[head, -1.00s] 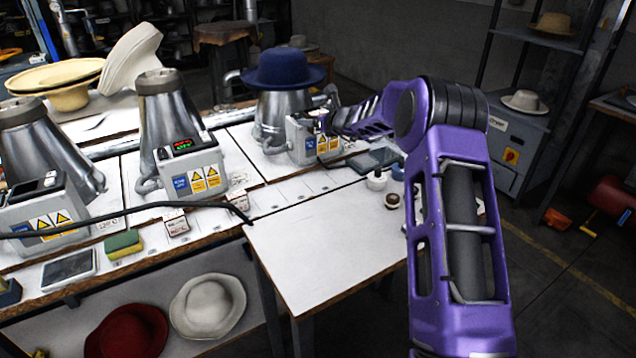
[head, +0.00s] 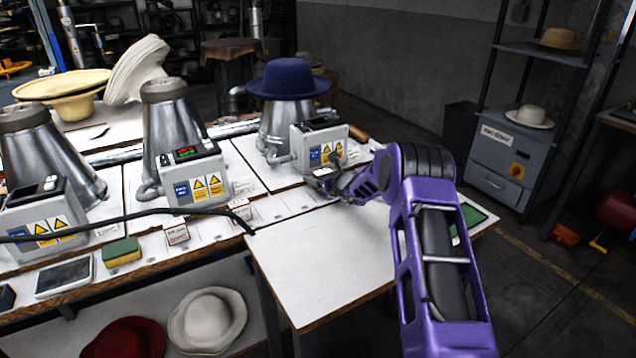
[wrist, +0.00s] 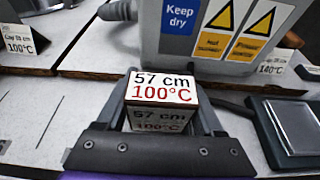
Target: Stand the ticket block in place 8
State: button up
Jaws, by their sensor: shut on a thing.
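The ticket block (wrist: 160,90) is a small white block reading "57 cm 100°C", in black and red, in the wrist view. My gripper (wrist: 166,108) is shut on it, with a dark finger on each side. The block is close in front of the grey control box of the press with the blue hat. In the head view my gripper (head: 325,182) is low at the front of that box. I cannot tell whether the block touches the bench. The bench strip (head: 285,206) has marked places, but no number 8 is legible.
Other ticket blocks stand on the bench, one (head: 177,232) by the middle press and one (wrist: 20,40) at left in the wrist view. A dark flat device (wrist: 290,125) lies right of my gripper. The control box (wrist: 215,35) is just behind. The white side table (head: 320,255) is mostly clear.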

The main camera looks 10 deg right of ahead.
jog(key=shift+f, duration=0.65)
jog(key=shift+f, duration=0.15)
jog(key=o, duration=1.4)
jog(key=shift+r, duration=0.25)
jog(key=v, duration=1.2)
